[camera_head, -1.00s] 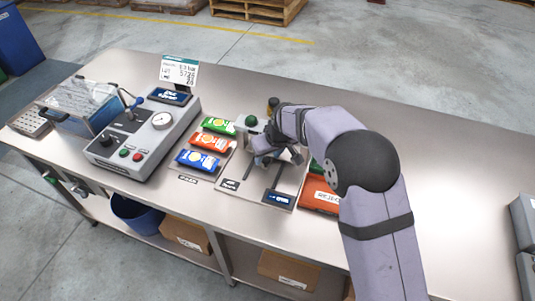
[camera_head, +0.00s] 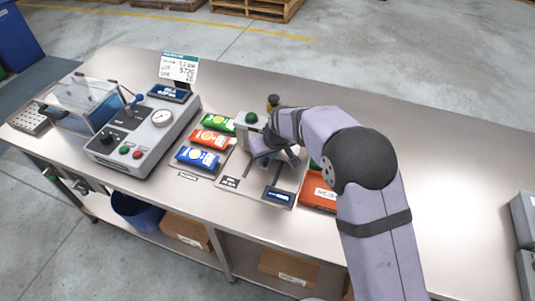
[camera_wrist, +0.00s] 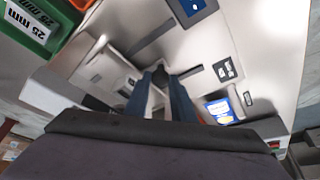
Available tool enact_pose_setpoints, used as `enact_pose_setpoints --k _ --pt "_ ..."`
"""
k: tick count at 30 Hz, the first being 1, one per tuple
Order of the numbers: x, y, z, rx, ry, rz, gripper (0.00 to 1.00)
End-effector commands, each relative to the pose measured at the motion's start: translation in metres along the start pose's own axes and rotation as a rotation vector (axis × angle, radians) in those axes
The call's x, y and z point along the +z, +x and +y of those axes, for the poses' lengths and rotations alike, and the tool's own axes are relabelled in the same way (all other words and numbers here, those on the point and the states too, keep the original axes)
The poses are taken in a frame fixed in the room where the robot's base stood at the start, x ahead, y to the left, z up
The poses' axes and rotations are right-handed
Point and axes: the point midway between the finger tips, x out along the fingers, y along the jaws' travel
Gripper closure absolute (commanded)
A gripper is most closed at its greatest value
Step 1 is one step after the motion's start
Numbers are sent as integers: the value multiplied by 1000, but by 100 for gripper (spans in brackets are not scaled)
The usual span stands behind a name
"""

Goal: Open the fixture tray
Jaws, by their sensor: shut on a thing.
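The fixture station is a pale flat plate (camera_head: 235,191) with dark rails and a small blue display (camera_head: 278,196) at its front. The display also shows in the wrist view (camera_wrist: 190,10). My gripper (camera_head: 267,152) is low over the back of this plate. In the wrist view its two blue fingers (camera_wrist: 161,88) are shut around a small dark handle-like part (camera_wrist: 160,73), which seems to belong to the fixture tray. The tray itself is mostly hidden by my gripper and wrist, so I cannot tell how far it is out.
Green, orange and blue packets (camera_head: 198,159) lie left of the fixture. A grey tester with a gauge (camera_head: 145,140) stands farther left. A red reject bin (camera_head: 318,190) is close on the right, partly behind my arm. The bench's right side is clear.

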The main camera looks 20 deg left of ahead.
Motion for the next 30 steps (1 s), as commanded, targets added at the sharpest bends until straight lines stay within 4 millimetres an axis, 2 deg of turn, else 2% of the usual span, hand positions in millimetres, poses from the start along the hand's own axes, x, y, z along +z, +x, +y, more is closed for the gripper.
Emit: enact_pose_setpoints --k 12,17,26,27,29,30 --pt "51 -21 -57 -3 -4 0 100" --pt "60 -25 -67 -3 -1 0 100" --pt "60 -26 -67 -2 0 2 100" --pt "60 -26 -66 -2 0 2 70" --pt "60 -26 -66 -2 0 2 59" --pt "60 -26 -66 -2 0 1 59"
